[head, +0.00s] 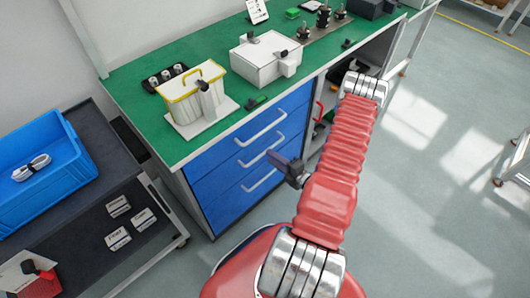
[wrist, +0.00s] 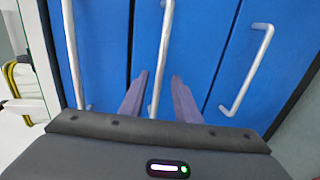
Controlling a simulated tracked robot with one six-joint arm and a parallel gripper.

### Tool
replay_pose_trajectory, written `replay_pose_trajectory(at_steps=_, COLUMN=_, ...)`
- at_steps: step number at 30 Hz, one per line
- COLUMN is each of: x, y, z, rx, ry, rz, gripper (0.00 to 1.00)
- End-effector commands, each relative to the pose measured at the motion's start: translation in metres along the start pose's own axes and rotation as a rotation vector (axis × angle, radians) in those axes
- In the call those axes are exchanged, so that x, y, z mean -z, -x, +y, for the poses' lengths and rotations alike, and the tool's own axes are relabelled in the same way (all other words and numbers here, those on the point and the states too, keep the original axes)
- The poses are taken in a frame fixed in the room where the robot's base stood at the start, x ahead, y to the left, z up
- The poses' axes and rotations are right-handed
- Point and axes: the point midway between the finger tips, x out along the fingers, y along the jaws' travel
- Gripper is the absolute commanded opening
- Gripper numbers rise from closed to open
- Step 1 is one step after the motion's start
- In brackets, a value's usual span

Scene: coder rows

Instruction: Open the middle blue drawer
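The blue drawer unit shows three stacked drawers under the green worktop, all looking flush in the head view. The middle blue drawer (head: 225,177) has a pale bar handle (head: 262,153). My gripper (head: 278,158) is at the right end of this handle. In the wrist view the drawers appear turned on their side, with the middle drawer's handle (wrist: 164,50) running between the two fingers of my gripper (wrist: 160,76). The fingers are open, one on each side of the bar, with gaps visible. I cannot tell how deep the bar sits between them.
The top drawer's handle (wrist: 71,50) and bottom drawer's handle (wrist: 247,70) flank the middle one. The green worktop (head: 150,125) above carries a yellow-rimmed basket (head: 193,92) and a white box (head: 265,60). A dark cart with a blue bin (head: 70,172) stands left.

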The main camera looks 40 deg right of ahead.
Motion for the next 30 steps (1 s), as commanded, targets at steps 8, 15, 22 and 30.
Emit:
replay_pose_trajectory(at_steps=8, x=0.001, y=-0.035, z=0.000, rx=0.000, ry=0.002, rz=0.004, gripper=0.29)
replay_pose_trajectory(at_steps=15, x=0.001, y=-0.054, z=0.000, rx=0.000, ry=0.001, rz=0.001, gripper=0.29)
replay_pose_trajectory(at_steps=22, x=0.000, y=-0.056, z=0.000, rx=0.000, ry=0.000, rz=0.000, gripper=0.29)
replay_pose_trajectory(at_steps=30, x=0.000, y=-0.056, z=0.000, rx=0.000, ry=0.000, rz=0.000, gripper=0.17)
